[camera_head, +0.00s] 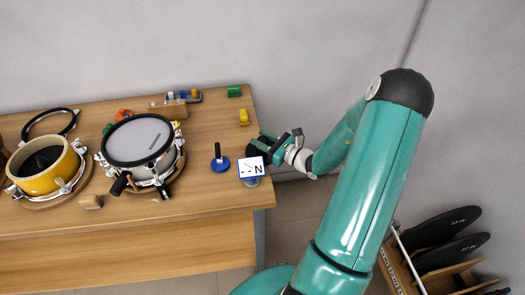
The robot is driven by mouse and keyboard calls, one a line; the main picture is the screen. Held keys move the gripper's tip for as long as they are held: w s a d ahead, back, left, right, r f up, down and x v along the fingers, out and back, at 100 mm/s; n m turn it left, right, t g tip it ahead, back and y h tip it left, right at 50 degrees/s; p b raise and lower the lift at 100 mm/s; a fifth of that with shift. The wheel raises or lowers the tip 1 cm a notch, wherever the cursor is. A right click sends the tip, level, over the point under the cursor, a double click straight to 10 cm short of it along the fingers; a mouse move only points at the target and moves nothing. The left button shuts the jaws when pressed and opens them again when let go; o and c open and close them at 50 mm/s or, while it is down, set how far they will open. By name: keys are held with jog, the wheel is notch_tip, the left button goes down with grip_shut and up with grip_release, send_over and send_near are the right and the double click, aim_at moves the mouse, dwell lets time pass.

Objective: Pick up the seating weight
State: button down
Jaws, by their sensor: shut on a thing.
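My gripper (268,146) is at the right end of the table, shut on a dark, rounded thing that I take to be the seating weight (254,150). The gripper's jaws and the white display hide part of it. I cannot tell whether it touches the tabletop.
A display marked "N" (251,168) stands close in front of my gripper. A blue disc with a black upright handle (220,163) is to the left. A drum with a mesh pad (138,140) and a yellow drum shell (45,178) stand further left. A rack (405,265) is at lower right.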

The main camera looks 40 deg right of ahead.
jog(key=shift+w+r, duration=0.1)
jog(key=shift+r, duration=0.15)
